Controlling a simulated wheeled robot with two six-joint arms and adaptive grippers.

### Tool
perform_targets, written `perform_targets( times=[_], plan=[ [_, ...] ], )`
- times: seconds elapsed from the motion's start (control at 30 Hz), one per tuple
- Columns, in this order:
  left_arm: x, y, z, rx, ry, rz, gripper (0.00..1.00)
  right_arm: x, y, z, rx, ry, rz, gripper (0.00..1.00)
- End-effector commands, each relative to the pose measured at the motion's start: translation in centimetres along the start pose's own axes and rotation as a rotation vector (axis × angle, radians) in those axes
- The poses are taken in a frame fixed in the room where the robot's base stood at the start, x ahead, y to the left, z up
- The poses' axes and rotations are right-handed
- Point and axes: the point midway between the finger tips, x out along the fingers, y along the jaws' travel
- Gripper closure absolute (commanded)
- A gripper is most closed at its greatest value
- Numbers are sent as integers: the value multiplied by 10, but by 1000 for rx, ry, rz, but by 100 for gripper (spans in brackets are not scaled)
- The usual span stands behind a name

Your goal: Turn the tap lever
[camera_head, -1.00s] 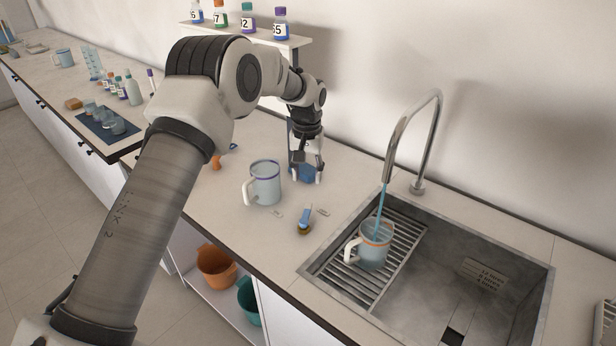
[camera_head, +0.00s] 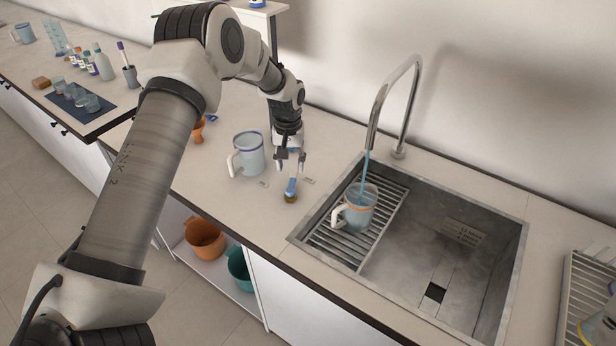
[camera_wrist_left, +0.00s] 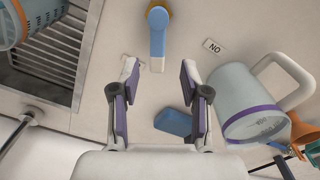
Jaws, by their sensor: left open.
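The tap lever (camera_head: 291,188) is a blue handle on a round brass base, on the counter left of the sink; it also shows in the left wrist view (camera_wrist_left: 157,38). A chrome spout (camera_head: 405,100) pours a blue stream into a clear mug with an orange rim (camera_head: 357,212), on the rack in the sink. My left gripper (camera_head: 290,160) is open and empty, pointing down close to the lever. In the left wrist view its fingers (camera_wrist_left: 157,80) are apart, with the lever just beyond their tips and not clearly between them. My right gripper is not in view.
A blue block (camera_wrist_left: 172,122) lies under the gripper. A small "NO" label (camera_wrist_left: 215,47) lies beside the lever. The sink (camera_head: 450,235) is at right. Glassware stands on a dark mat (camera_head: 75,115) at far left.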

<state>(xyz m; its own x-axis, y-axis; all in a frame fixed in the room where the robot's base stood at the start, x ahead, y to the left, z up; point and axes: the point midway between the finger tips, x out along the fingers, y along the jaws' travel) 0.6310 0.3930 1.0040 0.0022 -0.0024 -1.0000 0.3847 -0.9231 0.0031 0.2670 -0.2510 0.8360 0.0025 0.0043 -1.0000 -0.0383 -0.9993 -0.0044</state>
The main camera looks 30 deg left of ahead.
Motion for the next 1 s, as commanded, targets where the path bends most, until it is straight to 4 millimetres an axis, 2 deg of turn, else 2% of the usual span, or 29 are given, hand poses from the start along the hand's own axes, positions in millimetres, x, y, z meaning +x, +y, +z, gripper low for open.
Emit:
perform_targets(
  times=[0.03, 0.23, 0.37, 0.53, 0.57, 0.6, 0.67, 0.7, 0.87, 1.0],
  plan=[
    [8, 0, 1, 1, -5, -2, 54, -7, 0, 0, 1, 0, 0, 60],
    [42, 0, 0, 0, -2, -1, 54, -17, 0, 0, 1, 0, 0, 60],
    [50, 0, 0, 0, 0, 0, 54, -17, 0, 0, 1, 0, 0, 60],
    [51, 1, 0, 1, 1, 0, 54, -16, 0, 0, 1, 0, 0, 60],
    [51, 1, 0, 1, 0, 0, 61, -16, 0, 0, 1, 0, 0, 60],
    [51, 1, 0, 1, 0, 0, 75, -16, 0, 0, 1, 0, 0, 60],
    [51, 1, 0, 1, 0, 0, 97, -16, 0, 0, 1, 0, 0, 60],
    [51, 1, 0, 1, 0, 0, 100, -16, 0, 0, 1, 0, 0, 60],
    [51, 1, 0, 3, 0, 0, 100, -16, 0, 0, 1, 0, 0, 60],
    [55, 5, 0, 94, 1, 1, 100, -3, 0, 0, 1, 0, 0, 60]
  ],
)
